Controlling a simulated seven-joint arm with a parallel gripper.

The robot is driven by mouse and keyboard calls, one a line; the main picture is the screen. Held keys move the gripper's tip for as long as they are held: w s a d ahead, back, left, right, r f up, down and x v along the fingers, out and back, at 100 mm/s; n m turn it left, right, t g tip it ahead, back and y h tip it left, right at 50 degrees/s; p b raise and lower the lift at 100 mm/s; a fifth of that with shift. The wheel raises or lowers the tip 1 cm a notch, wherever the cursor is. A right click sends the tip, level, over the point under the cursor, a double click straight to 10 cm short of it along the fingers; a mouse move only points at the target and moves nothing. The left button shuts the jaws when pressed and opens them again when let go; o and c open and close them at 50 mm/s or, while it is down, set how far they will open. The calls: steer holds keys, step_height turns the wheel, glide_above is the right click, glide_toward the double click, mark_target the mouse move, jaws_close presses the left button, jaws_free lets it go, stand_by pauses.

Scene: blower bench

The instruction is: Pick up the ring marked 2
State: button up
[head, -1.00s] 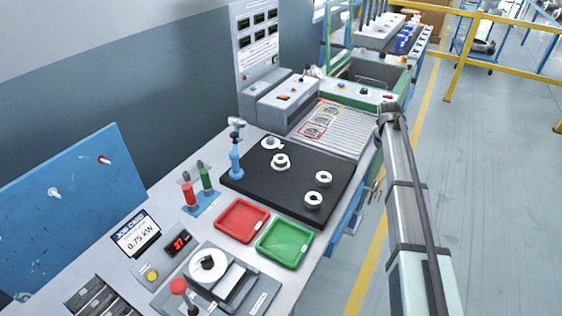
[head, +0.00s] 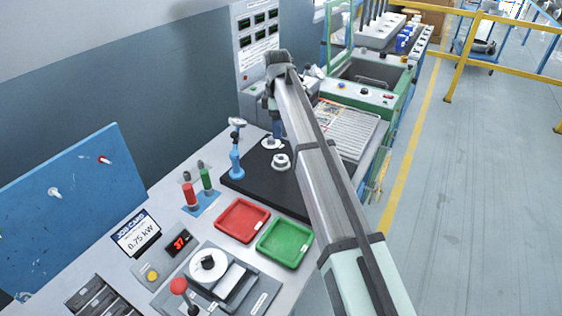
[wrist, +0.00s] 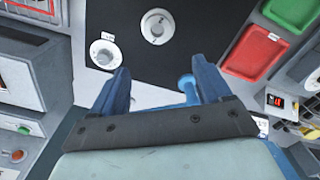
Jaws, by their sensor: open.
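Two white rings show on the black mat (head: 248,182). One, with a small tag, lies at the back (head: 269,145), and another is nearer the middle (head: 281,161). In the wrist view the tagged ring (wrist: 104,54) is ahead of the left finger, and the other ring (wrist: 156,27) is farther ahead, right of it. I cannot read a number on either. My gripper (head: 276,138) is above the back of the mat. In the wrist view its blue fingers (wrist: 160,78) are spread, with no ring between them. My arm covers the mat's right part.
A blue post (head: 236,160) stands at the mat's left edge; it also shows between the fingers in the wrist view (wrist: 187,84). A red tray (head: 242,220) and a green tray (head: 285,242) lie in front. A grey control panel stands behind.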

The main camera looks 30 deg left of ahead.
glide_above(281, 156)
steer(key=s, duration=0.2)
step_height(281, 156, down, 8)
steer(key=shift+w+f, duration=0.15)
steer(key=shift+f, duration=0.1)
steer(key=shift+w+d+f, duration=0.15)
steer(key=shift+f, duration=1.15)
steer(key=shift+w+d+f, duration=0.1)
steer(key=shift+w+f, duration=0.05)
steer(key=shift+f, duration=1.1)
steer(key=c, duration=1.4)
